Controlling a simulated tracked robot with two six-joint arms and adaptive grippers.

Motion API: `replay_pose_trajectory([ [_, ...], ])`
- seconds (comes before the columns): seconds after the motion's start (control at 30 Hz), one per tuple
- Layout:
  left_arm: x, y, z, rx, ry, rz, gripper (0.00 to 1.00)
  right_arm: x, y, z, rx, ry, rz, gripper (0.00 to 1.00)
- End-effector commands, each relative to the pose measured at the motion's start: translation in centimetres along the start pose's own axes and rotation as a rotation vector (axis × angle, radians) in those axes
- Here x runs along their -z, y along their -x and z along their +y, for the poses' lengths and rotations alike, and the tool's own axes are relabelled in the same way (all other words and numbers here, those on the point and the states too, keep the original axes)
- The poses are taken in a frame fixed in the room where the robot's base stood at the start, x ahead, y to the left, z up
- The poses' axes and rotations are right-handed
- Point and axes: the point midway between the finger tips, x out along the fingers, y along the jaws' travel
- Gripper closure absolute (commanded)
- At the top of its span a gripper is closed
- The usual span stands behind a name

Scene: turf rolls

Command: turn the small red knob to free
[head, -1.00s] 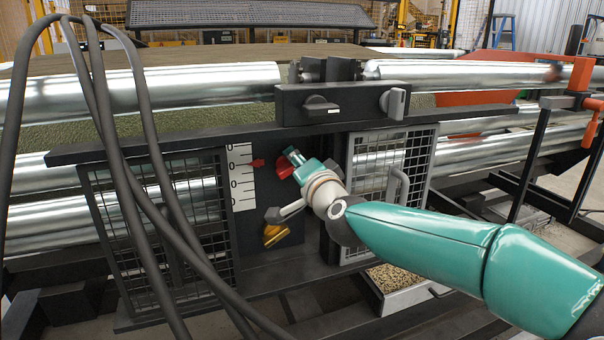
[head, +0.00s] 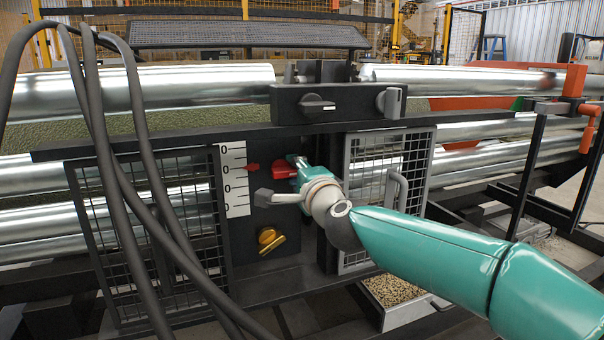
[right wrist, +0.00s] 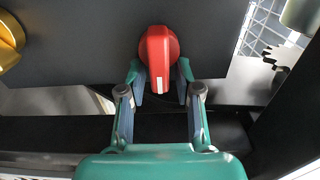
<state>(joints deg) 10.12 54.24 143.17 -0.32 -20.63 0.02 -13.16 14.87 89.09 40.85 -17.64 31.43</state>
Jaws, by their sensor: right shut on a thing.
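The small red knob (head: 282,171) sits on the dark panel, just right of the white scale plate. It shows whole in the right wrist view (right wrist: 160,57), with a white mark on its bar pointing down towards my gripper. My right gripper (head: 297,170) reaches it from the right and is shut on it. In the right wrist view its two fingers (right wrist: 160,88) stand on either side of the knob's bar. In the head view the gripper partly hides the knob. No lettering for free is legible. My left gripper is not in view.
A gold knob (head: 270,239) lies below the red one. A white scale plate (head: 234,180) with a red pointer (head: 252,167) is to the left. Black cables (head: 130,150) hang in front on the left. A box with two switches (head: 338,102) is above, and mesh guards (head: 382,165) flank the panel.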

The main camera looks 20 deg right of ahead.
Motion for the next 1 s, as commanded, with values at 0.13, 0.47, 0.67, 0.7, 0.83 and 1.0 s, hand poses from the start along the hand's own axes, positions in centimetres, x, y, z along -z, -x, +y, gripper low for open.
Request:
replay_pose_trajectory([
  [0.13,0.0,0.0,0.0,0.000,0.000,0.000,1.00,-0.7,-0.1,0.8,-0.016,-0.001,-0.016,1.00],
  [0.47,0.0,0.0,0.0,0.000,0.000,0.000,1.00,-0.6,-0.1,0.7,-0.015,0.001,-0.015,0.58],
  [0.67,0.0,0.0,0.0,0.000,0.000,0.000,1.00,-0.5,0.0,0.5,-0.011,0.001,-0.011,0.58],
  [0.7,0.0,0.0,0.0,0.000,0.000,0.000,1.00,-0.4,0.1,0.5,-0.011,0.001,-0.011,0.58],
  [0.83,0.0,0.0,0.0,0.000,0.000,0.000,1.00,-0.3,1.1,0.3,-0.009,0.001,-0.009,0.58],
  [1.0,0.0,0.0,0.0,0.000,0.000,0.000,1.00,-0.3,3.7,0.2,-0.007,0.001,-0.010,0.58],
])
